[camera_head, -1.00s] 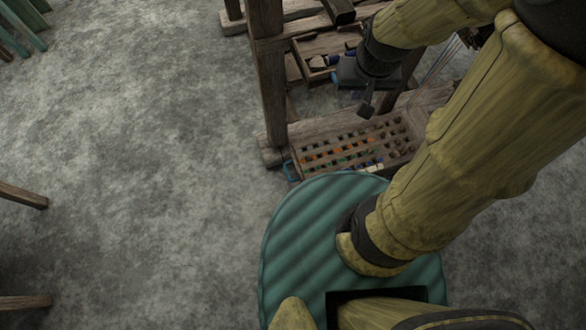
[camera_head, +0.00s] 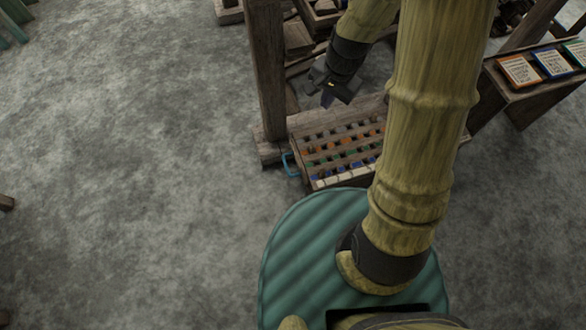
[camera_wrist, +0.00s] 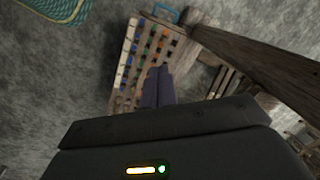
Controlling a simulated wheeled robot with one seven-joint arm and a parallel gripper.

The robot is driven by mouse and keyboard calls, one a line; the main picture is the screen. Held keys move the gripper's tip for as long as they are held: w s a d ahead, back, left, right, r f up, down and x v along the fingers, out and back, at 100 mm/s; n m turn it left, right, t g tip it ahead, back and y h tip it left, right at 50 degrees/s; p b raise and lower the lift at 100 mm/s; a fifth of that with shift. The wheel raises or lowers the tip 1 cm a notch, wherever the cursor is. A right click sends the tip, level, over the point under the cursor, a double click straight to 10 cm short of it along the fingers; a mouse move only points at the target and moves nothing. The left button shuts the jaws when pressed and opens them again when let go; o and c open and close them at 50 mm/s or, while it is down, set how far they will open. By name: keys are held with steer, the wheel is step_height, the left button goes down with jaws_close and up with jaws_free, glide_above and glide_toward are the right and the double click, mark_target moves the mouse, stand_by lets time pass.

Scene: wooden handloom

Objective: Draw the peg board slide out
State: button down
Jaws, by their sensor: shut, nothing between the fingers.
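The peg board slide (camera_head: 330,152) is a wooden board with rows of holes and coloured pegs, low at the foot of the loom. A blue handle (camera_head: 290,165) is at its left end. In the wrist view the board (camera_wrist: 141,58) lies beyond my fingers, with the blue handle (camera_wrist: 166,14) at the top. My gripper (camera_head: 328,98) is above the far side of the board, apart from the handle. Its fingers (camera_wrist: 158,86) are together and empty. My arm hides the board's right part in the head view.
A thick wooden loom post (camera_head: 266,70) stands just left of the board's far side. Wooden trays are behind my gripper. A wooden box with framed cards (camera_head: 520,72) stands at the right.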

steer(key=w+a+f+m+b, duration=0.1)
steer(key=a+f+m+b, duration=0.1)
steer(key=f+b, duration=0.5)
steer(key=w+a+f+m+g+b, duration=0.1)
steer(key=f+b, duration=0.6)
steer(key=f, duration=0.9)
steer(key=w+a+f+m+y+b, duration=0.1)
steer(key=w+a+f+m+b, duration=0.1)
steer(key=f+m+b, duration=0.2)
steer(key=shift+w+a+f+g+b, duration=0.15)
steer(key=shift+f+b, duration=0.45)
steer(key=shift+f, duration=0.65)
steer(key=shift+w+a+f+g+b, duration=0.1)
steer(key=shift+f+b, duration=0.5)
steer(key=shift+f, duration=0.6)
steer(key=shift+w+a+f+g+b, duration=0.15)
steer(key=shift+f+b, duration=0.45)
steer(key=shift+f, duration=0.65)
steer(key=shift+f, duration=0.1)
steer(key=b+x, duration=0.6)
steer(key=x, duration=0.3)
steer(key=shift+a+f, duration=0.25)
steer(key=shift+f, duration=0.1)
